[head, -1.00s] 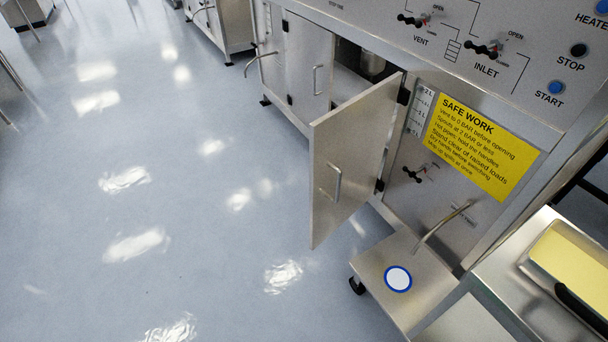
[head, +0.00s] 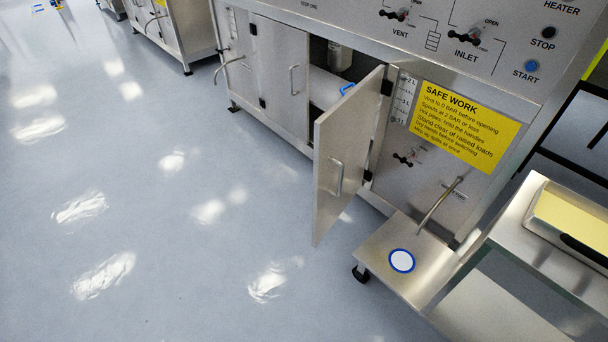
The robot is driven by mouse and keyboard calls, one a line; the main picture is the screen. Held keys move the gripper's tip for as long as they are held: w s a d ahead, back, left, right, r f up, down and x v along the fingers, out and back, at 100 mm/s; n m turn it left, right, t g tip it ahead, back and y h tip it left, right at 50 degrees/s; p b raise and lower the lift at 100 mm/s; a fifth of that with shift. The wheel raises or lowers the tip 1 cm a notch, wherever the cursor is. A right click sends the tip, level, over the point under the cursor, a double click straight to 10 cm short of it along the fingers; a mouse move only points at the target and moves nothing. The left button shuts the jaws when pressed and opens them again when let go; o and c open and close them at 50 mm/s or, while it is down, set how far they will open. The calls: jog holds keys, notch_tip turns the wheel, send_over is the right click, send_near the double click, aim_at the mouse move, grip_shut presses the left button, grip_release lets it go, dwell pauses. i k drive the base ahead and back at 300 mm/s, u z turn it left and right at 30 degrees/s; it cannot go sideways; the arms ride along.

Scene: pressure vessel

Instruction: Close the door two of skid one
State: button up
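The open cabinet door (head: 345,150) of the near steel skid (head: 300,22) swings out toward the floor on hinges at its right edge. It has a vertical bar handle (head: 338,179) on its outer face. To its left, a second door (head: 281,80) with its own handle (head: 293,80) is shut. Behind the open door, the cabinet opening shows a light pipe or cylinder (head: 322,88) and a blue part (head: 347,89). Which door carries the number two cannot be read. My gripper is not in view.
A low steel shelf with a blue-ringed white disc (head: 402,261) juts out under a spout (head: 440,205). A steel bench with a yellow-topped tray (head: 575,222) stands at right. Vent and inlet valves sit on the panel above. The floor (head: 180,230) at left is clear.

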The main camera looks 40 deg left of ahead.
aim_at(343, 134)
jog(key=u, duration=1.15)
jog(key=i, duration=1.05)
jog(key=z, duration=0.3)
jog(key=k, duration=0.15)
jog(key=u, duration=0.05)
